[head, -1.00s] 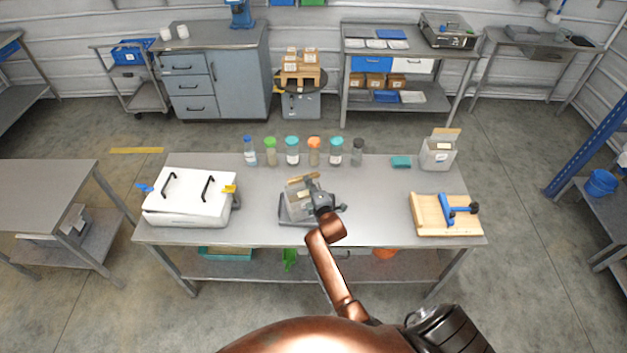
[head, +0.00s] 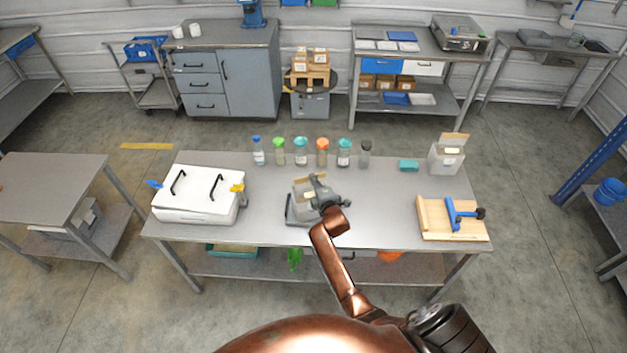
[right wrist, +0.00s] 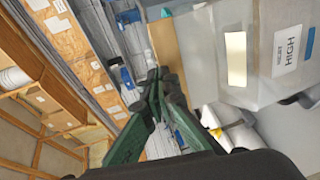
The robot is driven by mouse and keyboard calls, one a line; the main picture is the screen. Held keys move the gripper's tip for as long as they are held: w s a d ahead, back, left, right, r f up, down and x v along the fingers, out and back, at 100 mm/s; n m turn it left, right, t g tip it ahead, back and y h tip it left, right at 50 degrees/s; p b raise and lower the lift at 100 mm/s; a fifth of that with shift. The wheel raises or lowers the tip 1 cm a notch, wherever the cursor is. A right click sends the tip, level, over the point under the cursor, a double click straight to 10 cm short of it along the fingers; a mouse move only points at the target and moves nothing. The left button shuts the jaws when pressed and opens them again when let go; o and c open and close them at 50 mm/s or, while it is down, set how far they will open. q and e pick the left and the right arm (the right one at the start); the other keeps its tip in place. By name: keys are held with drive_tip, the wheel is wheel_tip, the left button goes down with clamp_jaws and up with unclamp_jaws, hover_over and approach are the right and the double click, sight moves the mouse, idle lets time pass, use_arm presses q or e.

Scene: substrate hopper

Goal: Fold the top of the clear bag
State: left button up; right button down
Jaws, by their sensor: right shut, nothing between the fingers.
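The clear bag (head: 304,198) stands in a dark grey tray or stand (head: 290,212) at the middle of the table. In the right wrist view the bag (right wrist: 262,25) fills the upper right, with a cream sticker and a label reading HIGH. Its tan top strip (right wrist: 168,48) runs along its edge. My right gripper (head: 317,180) is over the top of the bag, at its right side. In the right wrist view its green fingers (right wrist: 157,76) are together and empty, close to the strip; contact cannot be told. My left gripper is not in view.
A white lidded box (head: 198,196) stands left on the table (head: 265,235), a wooden board with a blue clamp (head: 430,222) right. Several capped bottles (head: 301,153) line the back. A second container with a tan top (head: 447,158) and a teal block (head: 408,165) stand back right.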

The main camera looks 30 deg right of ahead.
drive_tip(key=shift+s, duration=0.1)
drive_tip(key=r+p+v, duration=0.1)
drive_tip(key=v, duration=1.2)
drive_tip(key=shift+r, duration=0.4)
drive_tip(key=shift+s+f, duration=0.1)
drive_tip(key=shift+s, duration=0.05)
